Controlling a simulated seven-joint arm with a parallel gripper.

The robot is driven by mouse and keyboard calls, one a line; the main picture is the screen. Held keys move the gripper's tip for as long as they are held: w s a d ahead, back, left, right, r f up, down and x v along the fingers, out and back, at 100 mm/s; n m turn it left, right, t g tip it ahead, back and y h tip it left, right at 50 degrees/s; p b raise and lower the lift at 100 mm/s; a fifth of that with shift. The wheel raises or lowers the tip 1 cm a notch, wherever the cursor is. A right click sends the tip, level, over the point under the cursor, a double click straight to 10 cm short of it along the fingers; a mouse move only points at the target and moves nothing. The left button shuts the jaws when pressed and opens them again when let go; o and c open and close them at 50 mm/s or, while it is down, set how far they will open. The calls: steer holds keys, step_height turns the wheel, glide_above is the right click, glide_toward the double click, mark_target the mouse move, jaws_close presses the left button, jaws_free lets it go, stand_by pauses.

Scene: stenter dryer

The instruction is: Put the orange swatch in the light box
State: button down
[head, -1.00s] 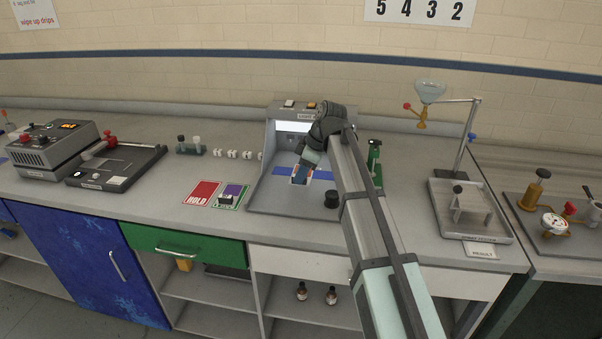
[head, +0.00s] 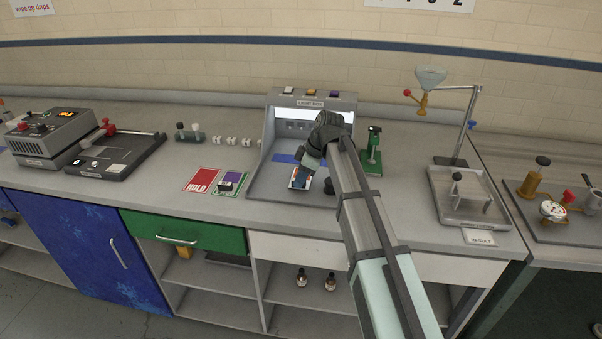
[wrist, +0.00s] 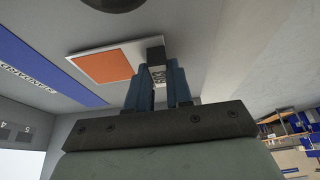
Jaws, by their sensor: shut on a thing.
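The orange swatch (wrist: 105,66) is an orange square on a white card with a dark tab. In the wrist view, my gripper (wrist: 158,82) is shut on that tab, with its blue fingers on either side. In the head view, my gripper (head: 299,184) is low over the open floor of the light box (head: 262,182), near the front. The swatch there is small and mostly hidden by the fingers. I cannot tell whether the card touches the floor.
A blue strip (wrist: 42,72) lies on the box floor beside the swatch. A black round knob (head: 328,186) stands close to the right of my gripper. Left of the box lie a red HOLD card (head: 202,180) and a green-and-purple card (head: 231,184). A green stand (head: 373,155) is to the right.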

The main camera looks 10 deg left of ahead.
steer(key=shift+f, duration=0.15)
steer(key=c, duration=0.9)
jaws_free()
steer(key=shift+c, duration=0.2)
